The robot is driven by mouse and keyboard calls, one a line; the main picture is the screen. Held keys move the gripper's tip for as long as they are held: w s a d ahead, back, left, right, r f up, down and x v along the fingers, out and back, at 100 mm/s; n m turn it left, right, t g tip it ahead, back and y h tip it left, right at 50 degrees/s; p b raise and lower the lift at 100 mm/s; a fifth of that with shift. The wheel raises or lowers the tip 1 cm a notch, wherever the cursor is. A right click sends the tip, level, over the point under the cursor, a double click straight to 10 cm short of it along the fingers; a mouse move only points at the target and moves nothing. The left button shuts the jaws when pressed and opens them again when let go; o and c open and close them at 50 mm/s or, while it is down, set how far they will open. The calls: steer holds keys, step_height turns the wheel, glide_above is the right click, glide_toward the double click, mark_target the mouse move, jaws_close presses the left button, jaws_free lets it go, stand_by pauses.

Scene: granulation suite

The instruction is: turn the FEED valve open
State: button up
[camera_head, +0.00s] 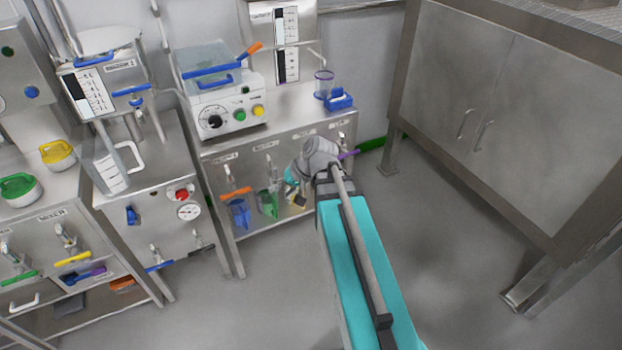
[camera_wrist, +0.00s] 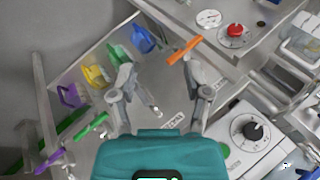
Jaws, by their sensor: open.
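Several lever valves line the front of the middle bench; their labels are too small to read, so I cannot tell which is FEED. An orange lever (camera_head: 236,193) is at the left of that front and lies ahead of my right finger in the wrist view (camera_wrist: 185,50). A purple lever (camera_head: 348,154) is at the right end, also in the wrist view (camera_wrist: 48,160), beside a green lever (camera_wrist: 92,125). My gripper (camera_wrist: 157,68) is open and empty in front of this panel, its fingers apart. A metal stem shows between them. In the head view my arm hides part of the panel.
Blue (camera_head: 239,213), green (camera_head: 268,204) and yellow bins sit low under the bench. A machine with a dial (camera_head: 214,120) stands on top. Other stations with levers (camera_head: 73,258) are at left. A steel cabinet (camera_head: 480,100) stands at right; grey floor lies between.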

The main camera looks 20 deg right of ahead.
steer(key=w+d+f+m+t+b, duration=0.2)
steer(key=d+f+m+t+b, duration=0.1)
steer(key=d+b, duration=0.5)
steer(key=w+d+f+m+t+y+b, duration=0.1)
steer(key=d+f+m+t+b, duration=0.2)
steer(key=d+f+t+b, duration=0.2)
steer(key=w+d+f+m+t+b, duration=0.2)
steer(key=d+f+m+t+b, duration=0.1)
steer(key=d+b, duration=0.8)
steer(key=f+t+b, duration=0.1)
steer(key=b, duration=0.1)
steer(key=shift+w+d+f+m+t+b, duration=0.3)
steer(key=shift+f, duration=0.1)
steer(key=shift+w+a, duration=0.1)
steer(key=shift+w, duration=0.05)
steer(key=x, duration=1.3)
steer(key=shift+w+a+r, duration=0.1)
steer(key=shift+w+a, duration=0.1)
